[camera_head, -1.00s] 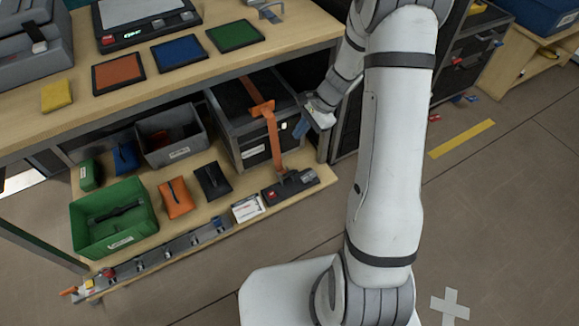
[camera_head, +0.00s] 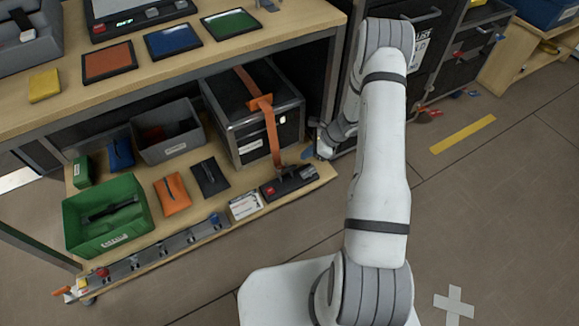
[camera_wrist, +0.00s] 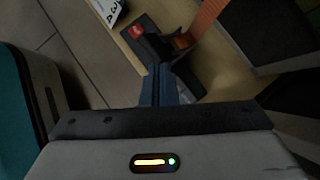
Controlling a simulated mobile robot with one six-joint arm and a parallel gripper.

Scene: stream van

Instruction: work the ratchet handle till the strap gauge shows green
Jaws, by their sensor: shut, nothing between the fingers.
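The ratchet (camera_head: 290,182) is a dark unit on the lower shelf's right end, in front of a black case (camera_head: 240,146). An orange strap (camera_head: 272,135) runs from it up over the case. A red patch (camera_head: 269,190) shows on its left part; it also shows in the wrist view (camera_wrist: 137,31), and no green shows there. My gripper (camera_head: 307,154) is low beside the case, behind and right of the ratchet. In the wrist view its blue fingers (camera_wrist: 168,78) are together, empty, and overlap the ratchet's dark body (camera_wrist: 160,45). I cannot tell whether they touch it.
A white card (camera_head: 246,205) lies left of the ratchet. Orange (camera_head: 172,194) and black (camera_head: 210,178) pouches, a grey bin (camera_head: 170,150) and a green bin (camera_head: 118,238) share the shelf. The tabletop (camera_head: 130,100) overhangs its back. The floor in front is clear.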

